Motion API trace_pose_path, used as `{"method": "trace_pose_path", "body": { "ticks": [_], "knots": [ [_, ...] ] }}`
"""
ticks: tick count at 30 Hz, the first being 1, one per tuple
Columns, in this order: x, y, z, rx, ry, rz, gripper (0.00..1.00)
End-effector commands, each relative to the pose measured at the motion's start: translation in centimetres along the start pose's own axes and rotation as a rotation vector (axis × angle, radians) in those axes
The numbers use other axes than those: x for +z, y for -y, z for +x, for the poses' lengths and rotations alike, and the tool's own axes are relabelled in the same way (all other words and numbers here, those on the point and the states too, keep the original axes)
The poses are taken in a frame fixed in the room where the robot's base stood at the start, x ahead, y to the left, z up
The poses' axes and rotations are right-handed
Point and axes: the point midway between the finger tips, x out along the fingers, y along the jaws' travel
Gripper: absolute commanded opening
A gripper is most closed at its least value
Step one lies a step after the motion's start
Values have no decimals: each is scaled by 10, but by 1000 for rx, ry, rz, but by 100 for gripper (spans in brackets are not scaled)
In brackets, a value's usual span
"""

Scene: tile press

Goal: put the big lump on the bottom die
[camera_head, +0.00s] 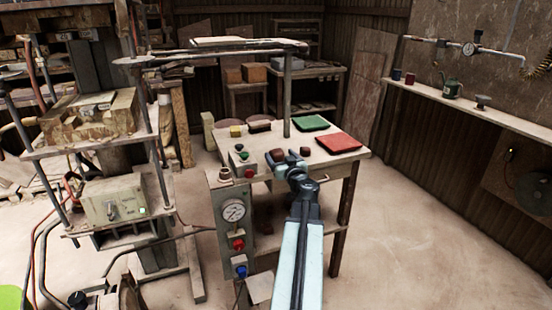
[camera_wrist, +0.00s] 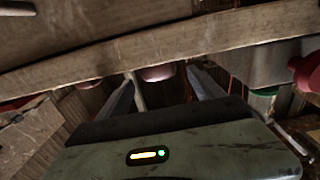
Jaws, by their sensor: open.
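My gripper (camera_head: 291,160) is at the front edge of the wooden table (camera_head: 340,148), its jaws apart. Two dark reddish-brown pieces (camera_head: 304,151) (camera_head: 276,156) show by its fingertips; I cannot tell whether they are lumps or parts of my gripper. In the wrist view the open fingers (camera_wrist: 163,88) reach toward a wooden edge, with a pinkish rounded thing (camera_wrist: 158,73) beyond and between them. Nothing is seen held. I cannot tell which piece is the big lump. The bottom die is not clearly identifiable.
A red mat (camera_head: 340,143) and a green mat (camera_head: 309,123) lie on the table's right side. A button box (camera_head: 242,160) stands at its left. A gauge panel (camera_head: 233,211) with red and blue buttons stands in front. A tall rig (camera_head: 90,150) is at left. Floor at right is clear.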

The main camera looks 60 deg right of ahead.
Motion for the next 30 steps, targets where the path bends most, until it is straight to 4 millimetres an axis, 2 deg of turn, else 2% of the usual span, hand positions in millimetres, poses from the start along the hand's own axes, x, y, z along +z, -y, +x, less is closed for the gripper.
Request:
{"method": "trace_pose_path", "body": {
  "ticks": [3, 6, 12, 13, 14, 21, 30],
  "knots": [
    [-1, 0, 26, -3, 0, 0, 76],
    [-1, 1, 40, -2, 0, 0, 76],
    [-1, 2, 40, -2, 0, 0, 76],
    [-1, 2, 40, -2, 0, 0, 74],
    [-1, 2, 40, -2, 0, 0, 65],
    [-1, 2, 40, -2, 0, 0, 0],
    [-5, 2, 40, -2, 0, 0, 0]
  ]
}}
